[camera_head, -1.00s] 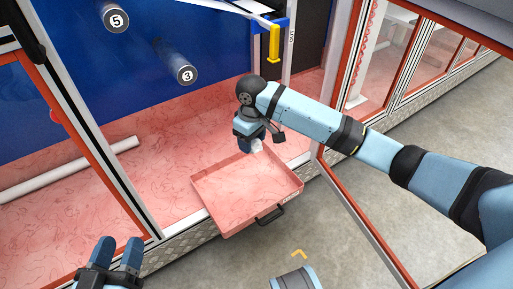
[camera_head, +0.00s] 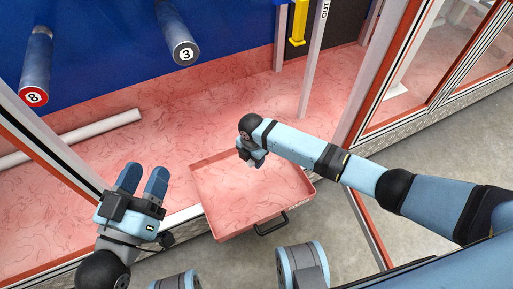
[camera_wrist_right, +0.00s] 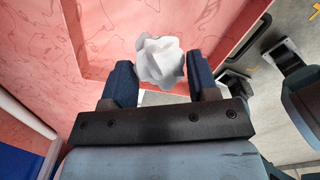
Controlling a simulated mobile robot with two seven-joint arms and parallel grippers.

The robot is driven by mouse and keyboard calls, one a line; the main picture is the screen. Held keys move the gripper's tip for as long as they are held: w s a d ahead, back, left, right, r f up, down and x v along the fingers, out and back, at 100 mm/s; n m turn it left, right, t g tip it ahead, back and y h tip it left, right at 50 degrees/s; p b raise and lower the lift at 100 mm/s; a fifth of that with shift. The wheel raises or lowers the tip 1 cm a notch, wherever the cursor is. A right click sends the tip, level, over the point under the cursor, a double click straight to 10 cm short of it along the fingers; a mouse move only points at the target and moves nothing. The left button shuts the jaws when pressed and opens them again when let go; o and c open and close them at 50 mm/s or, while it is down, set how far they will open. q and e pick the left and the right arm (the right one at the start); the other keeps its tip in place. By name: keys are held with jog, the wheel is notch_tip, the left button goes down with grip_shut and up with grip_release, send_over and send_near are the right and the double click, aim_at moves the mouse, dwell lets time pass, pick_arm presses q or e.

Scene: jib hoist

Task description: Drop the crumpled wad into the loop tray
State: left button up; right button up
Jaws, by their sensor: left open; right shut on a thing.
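A white crumpled wad (camera_wrist_right: 160,60) sits between the two blue fingers of my right gripper (camera_wrist_right: 160,82), with pink tray surface behind it in the right wrist view. My right gripper (camera_head: 252,160) is shut on the wad, above the back part of the tray in the head view. The wad itself is hidden there by the gripper. The loop tray (camera_head: 240,205) is a shallow pink-red tray with a dark front handle, jutting out from the cabinet, and its visible floor is empty. My left gripper (camera_head: 143,176) is open and empty, left of the tray.
Rollers numbered 3 (camera_head: 183,45) and 8 (camera_head: 36,65) stick out from the blue back wall. A white tube (camera_head: 100,130) lies on the pink cabinet floor at left. A pale post marked OUT (camera_head: 313,60) stands behind the tray. Open red-framed panels flank it.

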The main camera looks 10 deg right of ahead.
jog(key=shift+f, duration=0.25)
jog(key=shift+f+n, duration=0.2)
jog(key=shift+n, duration=0.1)
pick_arm(q)
notch_tip(320, 180, down, 8)
jog(key=w+m+g+b, duration=0.1)
jog(key=g+b, duration=0.1)
jog(key=b, duration=0.4)
jog(key=shift+d+r+g, duration=0.2)
jog(key=shift+g, duration=0.2)
pick_arm(e)
notch_tip(320, 180, down, 6)
jog(key=shift+r, duration=0.15)
jog(key=o, duration=1)
